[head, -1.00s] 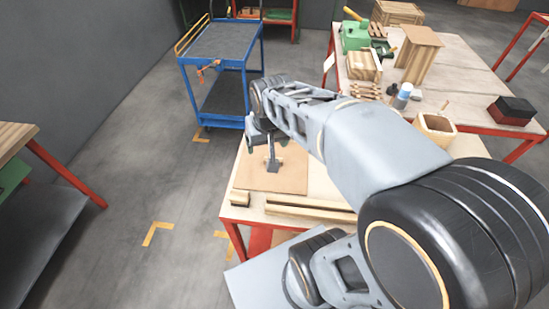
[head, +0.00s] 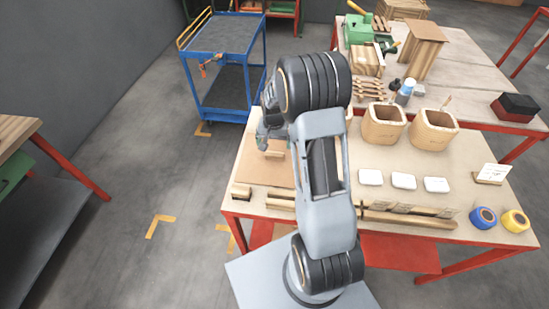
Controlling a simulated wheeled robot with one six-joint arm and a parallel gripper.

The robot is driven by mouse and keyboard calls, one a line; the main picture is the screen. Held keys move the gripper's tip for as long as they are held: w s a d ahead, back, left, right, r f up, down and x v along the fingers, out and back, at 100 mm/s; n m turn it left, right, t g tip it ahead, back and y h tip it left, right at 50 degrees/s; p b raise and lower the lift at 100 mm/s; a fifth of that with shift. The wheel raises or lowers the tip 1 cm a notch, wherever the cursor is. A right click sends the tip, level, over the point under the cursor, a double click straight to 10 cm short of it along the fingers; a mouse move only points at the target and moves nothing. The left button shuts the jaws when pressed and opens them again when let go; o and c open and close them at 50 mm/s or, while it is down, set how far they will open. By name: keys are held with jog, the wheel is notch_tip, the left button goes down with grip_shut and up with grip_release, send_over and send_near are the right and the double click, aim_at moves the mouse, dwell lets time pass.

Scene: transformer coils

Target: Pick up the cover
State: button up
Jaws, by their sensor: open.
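I cannot tell for sure which piece is the cover. A small pale wooden piece (head: 274,154) lies on the brown board (head: 255,172) at the left of the near table. My gripper (head: 264,146) is open, small in the view and partly hidden by my arm, just above or beside that piece. I cannot tell whether they touch. Three white blocks (head: 403,181) lie in a row at the middle right of the table. Two open wooden boxes (head: 384,128) stand behind them.
Wooden strips (head: 410,217) lie along the front edge. A blue roll (head: 483,217), a yellow roll (head: 515,221) and a white card (head: 493,173) are at the right. A blue cart (head: 226,110) stands behind left.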

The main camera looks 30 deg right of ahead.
aim_at(275, 153)
jog(key=shift+w+d+f+p, duration=0.1)
jog(key=shift+f+p, duration=0.15)
jog(key=shift+f, duration=1.05)
jog(key=shift+s+d+f+p, duration=0.1)
jog(key=shift+f+p, duration=0.2)
jog(key=shift+f, duration=1)
jog(key=shift+w+d+f+p, duration=0.1)
jog(key=shift+f+p, duration=0.15)
jog(key=shift+f, duration=1.05)
jog(key=shift+c, duration=0.2)
jog(key=c, duration=1)
jog(key=shift+o, duration=0.2)
jog(key=shift+r, duration=0.1)
